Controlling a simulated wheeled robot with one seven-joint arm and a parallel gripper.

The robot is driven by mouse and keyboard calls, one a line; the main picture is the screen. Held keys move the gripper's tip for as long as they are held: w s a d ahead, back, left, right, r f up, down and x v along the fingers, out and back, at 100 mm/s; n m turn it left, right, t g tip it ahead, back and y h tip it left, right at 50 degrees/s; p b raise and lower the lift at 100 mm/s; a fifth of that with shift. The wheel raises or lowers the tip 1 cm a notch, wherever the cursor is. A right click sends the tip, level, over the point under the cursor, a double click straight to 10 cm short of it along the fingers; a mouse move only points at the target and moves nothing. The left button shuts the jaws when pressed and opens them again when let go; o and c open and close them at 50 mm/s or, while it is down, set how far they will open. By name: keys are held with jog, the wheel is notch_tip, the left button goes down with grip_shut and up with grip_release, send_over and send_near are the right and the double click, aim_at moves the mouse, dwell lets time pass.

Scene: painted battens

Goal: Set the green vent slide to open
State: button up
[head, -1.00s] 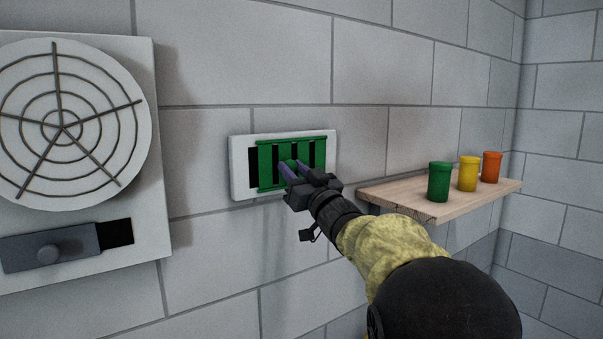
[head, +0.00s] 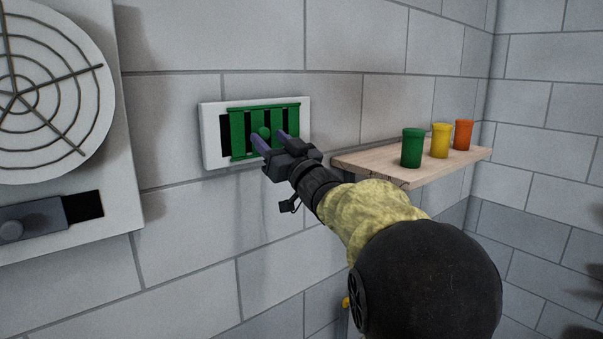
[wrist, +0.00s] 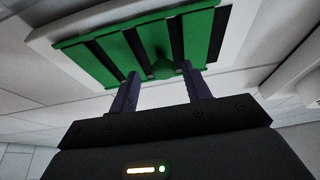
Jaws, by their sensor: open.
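The green vent slide (head: 240,134) is a slotted plate with a round green knob (head: 264,131), set in a white frame (head: 211,150) on the block wall. Dark gaps show between its green bars, with a wider dark strip at its left end. My gripper (head: 268,140) is in front of the slide, its two purple fingers apart. In the wrist view the slide (wrist: 115,50) fills the top, and the knob (wrist: 162,68) sits between and just beyond the fingertips (wrist: 160,72). I cannot tell whether either finger touches the knob.
A wooden shelf (head: 385,165) to the right holds a green canister (head: 412,148), a yellow canister (head: 440,141) and an orange canister (head: 463,134). At left is a white panel with a round grille (head: 50,90) and a grey slider (head: 30,220). The wall below the vent is clear.

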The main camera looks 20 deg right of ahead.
jog(key=b+v, duration=0.7)
jog(key=v, duration=0.9)
notch_tip(320, 180, down, 23)
jog(key=w+d+m+g+h, duration=0.1)
jog(key=w+m+g+h, duration=0.2)
jog(key=m+g+h, duration=0.45)
jog(key=s+a+f+n+g, duration=0.1)
jog(key=s+a+f+g, duration=0.1)
jog(key=s+f+g, duration=0.3)
jog(key=s+a+f+n+g+h, duration=0.1)
jog(key=s+f+g, duration=0.4)
jog(key=s+f, duration=0.8)
notch_tip(320, 180, down, 4)
jog(key=shift+s+a+f+n, duration=0.1)
jog(key=shift+s+a+n, duration=0.3)
jog(key=shift+a, duration=0.65)
jog(key=shift+w+g, duration=0.1)
jog(key=shift+g, duration=0.15)
